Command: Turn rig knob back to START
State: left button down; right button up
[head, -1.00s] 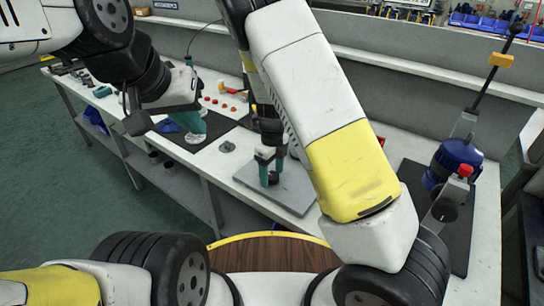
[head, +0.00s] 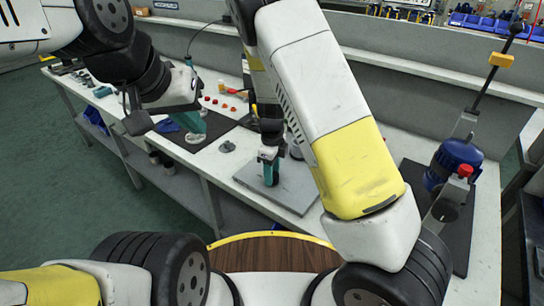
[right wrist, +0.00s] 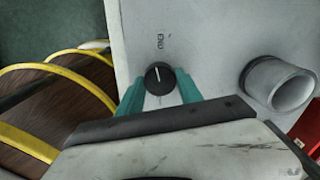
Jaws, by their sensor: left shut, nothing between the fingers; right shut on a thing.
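In the right wrist view, the round black rig knob (right wrist: 159,72) sits on a light grey panel (right wrist: 200,30). Its white pointer line points up, tilted slightly left, toward a printed label reading END. My right gripper (right wrist: 160,88) is shut on the knob, one teal finger on each side. In the head view, my right gripper (head: 271,170) reaches down to the grey rig plate (head: 300,197) and its fingers hide the knob. My left gripper (head: 196,128) is shut and empty, above the dark mat at the left. A START label cannot be made out.
A grey pipe stub (right wrist: 280,85) rises from the panel right of the knob, with a red part (right wrist: 303,128) beside it. In the head view, a blue pump with a lever (head: 455,163) stands at the right. Small red parts (head: 228,107) lie at the back left.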

jog(key=n, duration=0.4)
jog(key=shift+n, duration=0.3)
jog(key=n, duration=0.4)
jog(key=shift+n, duration=0.3)
jog(key=n, duration=0.9)
jog(key=shift+w, duration=0.1)
jog(key=n, duration=0.3)
jog(key=shift+n, duration=0.3)
jog(key=n, duration=0.4)
jog(key=shift+n, duration=0.3)
jog(key=n, duration=0.6)
jog(key=shift+n, duration=0.3)
